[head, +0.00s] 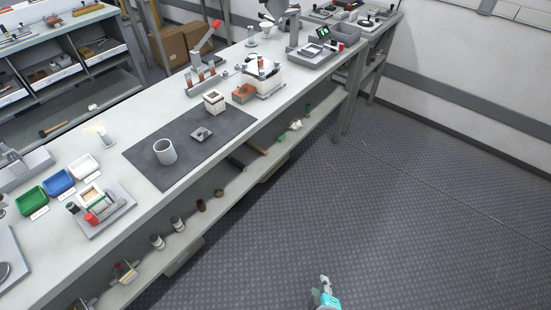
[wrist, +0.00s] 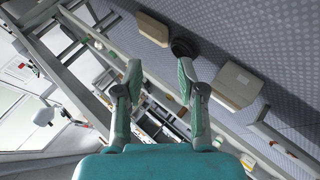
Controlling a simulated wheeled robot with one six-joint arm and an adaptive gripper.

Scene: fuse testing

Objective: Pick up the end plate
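A small flat grey square piece with a dark centre, which looks like the end plate (head: 201,134), lies on the dark mat (head: 150,150) on the workbench. It sits between a grey cylinder (head: 165,152) and a cream block with an open top (head: 214,102). My gripper (head: 325,284) is at the bottom of the head view, over the floor and well away from the bench. In the wrist view my gripper (wrist: 160,78) has its two fingers apart with nothing between them. I cannot make out the end plate in the wrist view.
Green, blue and white bins (head: 60,181) and a tray of small parts (head: 122,205) stand left of the mat. A red-handled press (head: 200,62) and a cream unit (head: 262,75) stand beyond it. The patterned floor (head: 400,210) right of the bench is clear.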

